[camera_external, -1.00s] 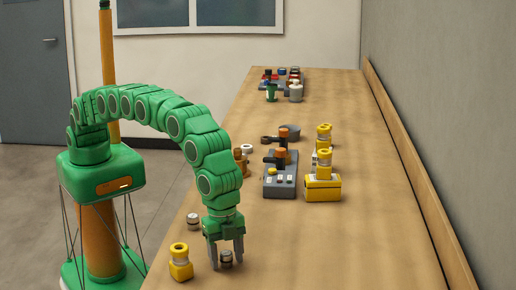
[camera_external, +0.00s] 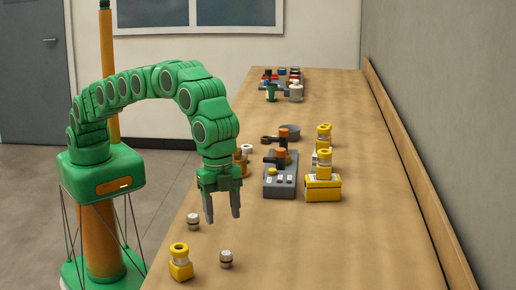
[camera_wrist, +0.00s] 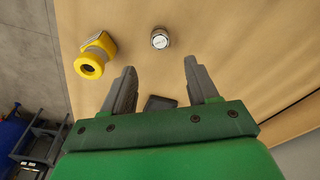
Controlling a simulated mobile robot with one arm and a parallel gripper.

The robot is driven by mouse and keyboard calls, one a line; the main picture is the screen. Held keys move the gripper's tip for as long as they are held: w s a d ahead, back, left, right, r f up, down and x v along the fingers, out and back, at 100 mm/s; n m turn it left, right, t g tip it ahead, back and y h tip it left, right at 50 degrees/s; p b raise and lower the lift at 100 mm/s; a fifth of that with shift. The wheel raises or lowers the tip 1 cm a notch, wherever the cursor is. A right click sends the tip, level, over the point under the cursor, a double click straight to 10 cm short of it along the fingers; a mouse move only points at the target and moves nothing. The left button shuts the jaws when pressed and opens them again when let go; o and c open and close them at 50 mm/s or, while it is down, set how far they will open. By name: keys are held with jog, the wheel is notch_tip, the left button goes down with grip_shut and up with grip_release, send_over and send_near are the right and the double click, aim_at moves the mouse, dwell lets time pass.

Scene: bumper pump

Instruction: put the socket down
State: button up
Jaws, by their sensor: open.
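A small grey and dark socket (camera_external: 226,259) stands upright on the near part of the bench, to the right of a yellow part. It also shows in the wrist view as a round metal top (camera_wrist: 160,38), beyond my fingertips. My gripper (camera_external: 222,217) is open and empty, above and behind the socket and clear of it. In the wrist view its two fingers (camera_wrist: 160,70) are spread apart with nothing between them. A second similar small piece (camera_external: 193,221) stands near the bench's left edge.
A yellow part with a round opening (camera_external: 180,262) stands left of the socket. A grey block with buttons (camera_external: 280,181) and a yellow assembly (camera_external: 323,187) stand farther back. The bench's right front (camera_external: 360,250) is bare.

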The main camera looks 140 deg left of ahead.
jog(key=s+d+r+g, duration=0.1)
jog(key=s+r, duration=0.4)
jog(key=s, duration=0.5)
jog(key=s+d+r+n, duration=0.1)
jog(key=s+r, duration=0.3)
jog(key=s, duration=0.6)
jog(key=s+d+r+g, duration=0.1)
jog(key=s+r, duration=0.4)
jog(key=s, duration=0.4)
jog(key=s+f, duration=0.3)
jog(key=s, duration=1.6)
jog(key=s+f+n+g, duration=0.1)
jog(key=s+f, duration=0.2)
jog(key=s, duration=1.6)
jog(key=shift+s+n, duration=0.25)
jog(key=shift+n, duration=0.05)
